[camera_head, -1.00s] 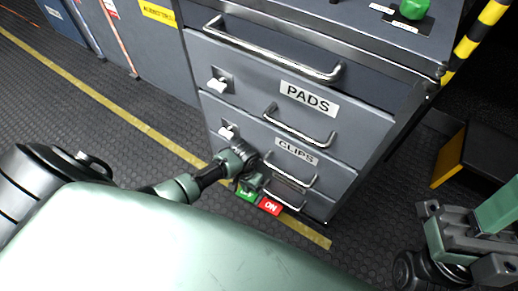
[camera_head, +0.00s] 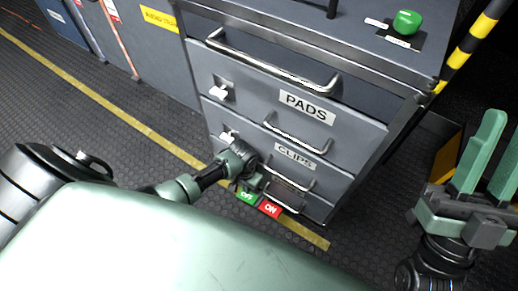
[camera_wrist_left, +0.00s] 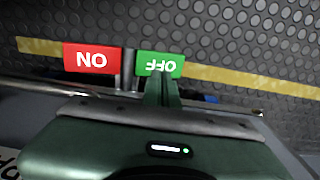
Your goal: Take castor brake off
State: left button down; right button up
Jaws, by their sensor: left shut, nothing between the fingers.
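The castor brake shows as a green OFF tab (camera_head: 246,197) and a red ON tab (camera_head: 270,208) at the bottom front of the grey drawer cabinet (camera_head: 345,163). My left gripper (camera_head: 250,186) is at the OFF tab, low in front of the cabinet. In the left wrist view, its shut, empty fingers (camera_wrist_left: 163,82) overlap the near edge of the OFF tab (camera_wrist_left: 172,63), with the ON tab (camera_wrist_left: 92,58) to the left. I cannot tell whether they touch it. My right gripper (camera_head: 489,155) is open and empty at the right, fingers pointing up.
The cabinet has drawers labelled PADS (camera_head: 307,106) and CLIPS (camera_head: 295,157) with protruding bar handles and white latches. A green button (camera_head: 407,21) sits on its top. A yellow line (camera_head: 120,112) crosses the dark studded floor, which is clear at the left.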

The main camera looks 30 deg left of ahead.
pick_arm(q)
jog(key=shift+r+p, duration=0.8)
jog(key=shift+p, duration=0.05)
jog(key=shift+r+p, duration=0.6)
jog(key=shift+p, duration=0.15)
pick_arm(e)
jog(key=w+f+g+h, duration=0.3)
jog(key=w+f+g, duration=0.4)
jog(key=f, duration=0.4)
jog(key=shift+w+a+f+g, duration=0.25)
jog(key=shift+w+g, duration=0.15)
jog(key=shift+g, duration=0.3)
